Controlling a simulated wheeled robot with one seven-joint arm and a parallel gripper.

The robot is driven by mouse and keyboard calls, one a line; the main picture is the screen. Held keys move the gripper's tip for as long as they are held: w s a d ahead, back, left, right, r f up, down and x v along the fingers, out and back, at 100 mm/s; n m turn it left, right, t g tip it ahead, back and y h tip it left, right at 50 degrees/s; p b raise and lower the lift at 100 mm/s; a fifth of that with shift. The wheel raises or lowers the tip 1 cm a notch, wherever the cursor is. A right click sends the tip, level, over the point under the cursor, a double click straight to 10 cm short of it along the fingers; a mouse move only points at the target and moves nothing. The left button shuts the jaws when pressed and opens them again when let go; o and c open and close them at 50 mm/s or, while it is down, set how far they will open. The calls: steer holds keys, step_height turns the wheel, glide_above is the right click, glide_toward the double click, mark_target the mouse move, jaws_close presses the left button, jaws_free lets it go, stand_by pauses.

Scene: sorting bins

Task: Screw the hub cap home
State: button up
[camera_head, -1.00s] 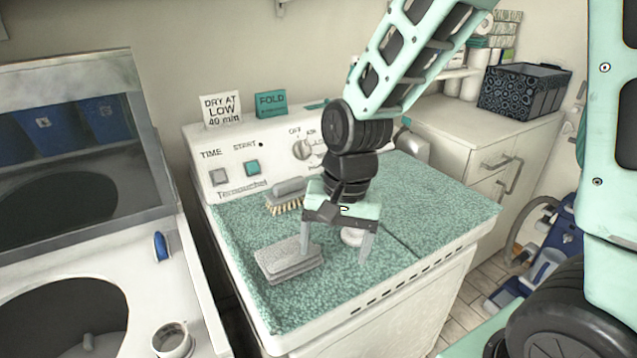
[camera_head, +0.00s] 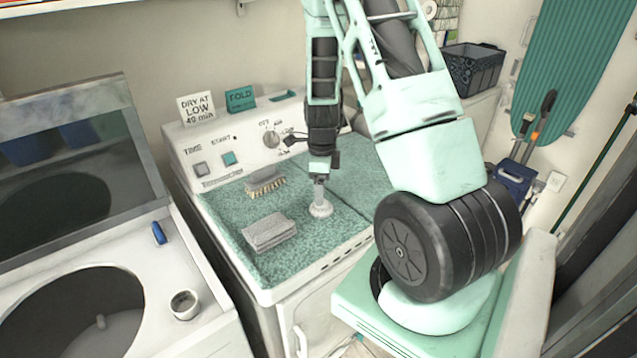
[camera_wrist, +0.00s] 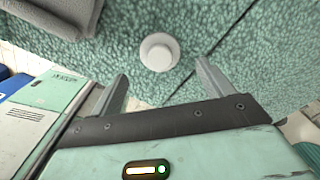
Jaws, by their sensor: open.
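A white round cap (camera_head: 320,209), which looks like the hub cap, lies on the speckled green top of the dryer. In the wrist view the cap (camera_wrist: 159,52) shows as a pale disc with a raised round middle. My gripper (camera_head: 319,196) points down at the cap, seen nearly edge-on. In the wrist view my gripper (camera_wrist: 162,70) is open, with the cap ahead of and between its fingertips. No contact is clear.
Folded grey cloths (camera_head: 268,232) and a brush (camera_head: 265,183) lie on the dryer top (camera_head: 345,225) left of the cap. A tape roll (camera_head: 185,304) and a blue object (camera_head: 158,233) rest on the washer. The raised washer lid (camera_head: 75,170) stands behind the tub.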

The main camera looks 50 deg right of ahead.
step_height(320, 180, down, 6)
steer(key=b, duration=0.5)
steer(key=shift+f, duration=0.2)
steer(key=shift+r+p, duration=0.3)
steer(key=shift+p, duration=0.2)
steer(key=c, duration=1.1)
step_height(320, 180, up, 7)
steer(key=p, duration=0.6)
steer(key=shift+c, duration=0.2)
steer(key=shift+s+f, duration=0.1)
